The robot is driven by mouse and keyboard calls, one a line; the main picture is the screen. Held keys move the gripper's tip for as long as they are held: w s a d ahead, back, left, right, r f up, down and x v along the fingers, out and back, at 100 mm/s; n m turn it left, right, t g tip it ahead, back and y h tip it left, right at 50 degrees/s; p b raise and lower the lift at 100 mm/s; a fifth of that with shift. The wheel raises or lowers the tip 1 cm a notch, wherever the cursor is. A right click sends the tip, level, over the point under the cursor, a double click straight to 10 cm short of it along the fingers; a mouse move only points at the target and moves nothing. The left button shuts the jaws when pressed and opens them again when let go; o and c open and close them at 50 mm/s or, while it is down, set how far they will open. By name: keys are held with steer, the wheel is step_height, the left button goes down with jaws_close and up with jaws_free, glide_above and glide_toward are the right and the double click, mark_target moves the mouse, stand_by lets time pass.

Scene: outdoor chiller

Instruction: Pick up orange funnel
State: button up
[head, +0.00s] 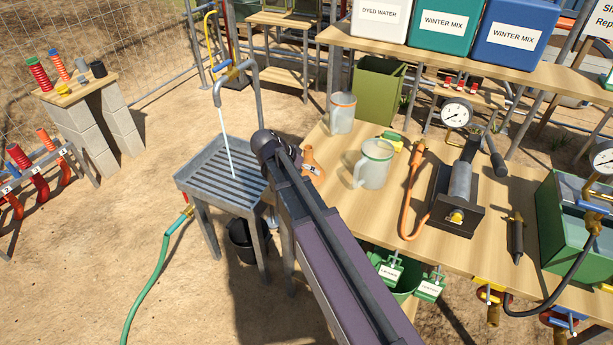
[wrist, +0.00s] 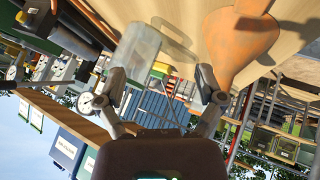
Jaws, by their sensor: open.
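The orange funnel (head: 314,170) stands on the left part of the wooden bench in the head view, its narrow end up. My dark arm hides part of it. In the wrist view, which is tilted with the bench at the top, the funnel (wrist: 240,45) is large at upper right, narrowing toward my right finger. My gripper (wrist: 162,88) is open, fingers spread, with nothing held between them. The right fingertip overlaps the funnel's narrow end in the picture; I cannot tell whether they touch. The gripper's fingers are hidden in the head view.
A clear jug (head: 374,165) stands close right of the funnel; it shows near my left finger in the wrist view (wrist: 138,50). Another jug (head: 342,113) is behind. A grey sink (head: 221,170) with running water is left. A gauge pump (head: 460,190) stands right.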

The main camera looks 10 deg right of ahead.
mark_target(308, 151)
steer(key=w+a+r+m+t+h+b, duration=0.2)
steer(key=w+a+m+t+h+b, duration=0.1)
steer(key=w+a, duration=0.6)
steer(key=m+h+b, duration=0.1)
steer(key=m+h, duration=0.1)
steer(key=shift+w+m, duration=0.3)
steer(key=shift+m, duration=0.1)
steer(key=b+x, duration=0.3)
steer(key=x, duration=0.5)
steer(key=shift+d+f, duration=0.15)
steer(key=shift+w+d+f, duration=0.1)
steer(key=shift+b+x, duration=1.25)
steer(key=shift+x, duration=1.25)
jaws_close()
